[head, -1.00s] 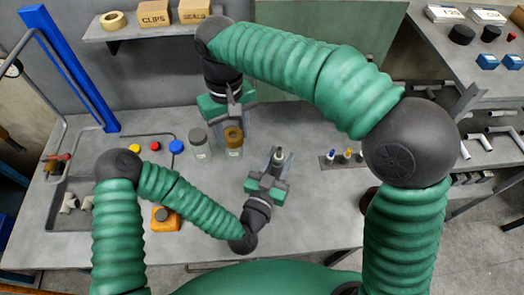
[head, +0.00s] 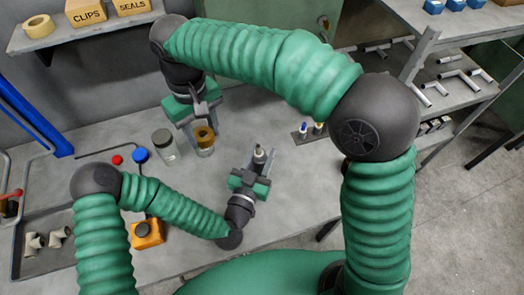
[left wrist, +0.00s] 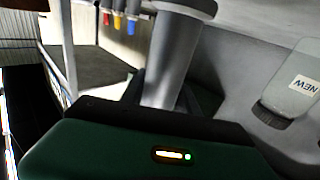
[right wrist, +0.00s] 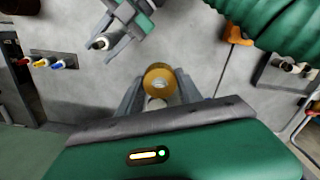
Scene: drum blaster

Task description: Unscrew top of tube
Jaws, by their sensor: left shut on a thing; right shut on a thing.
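My left gripper (head: 258,165) is shut on a grey tube (head: 259,154) with a pale tip. The tube stands upright between the fingers above the table. It fills the middle of the left wrist view (left wrist: 178,55), its wider end at the top. It also shows end-on in the right wrist view (right wrist: 99,43). My right gripper (head: 197,115) points down, to the left of the tube in the head view. It is shut on a clear jar with an amber top (head: 204,135). The amber top sits between the fingers in the right wrist view (right wrist: 160,80).
A grey-lidded jar (head: 164,142) stands beside the amber one; its label reads NEW in the left wrist view (left wrist: 290,85). A small rack (head: 308,131) holds coloured-tip tubes. An orange box (head: 147,236) and a tray (head: 45,262) lie left.

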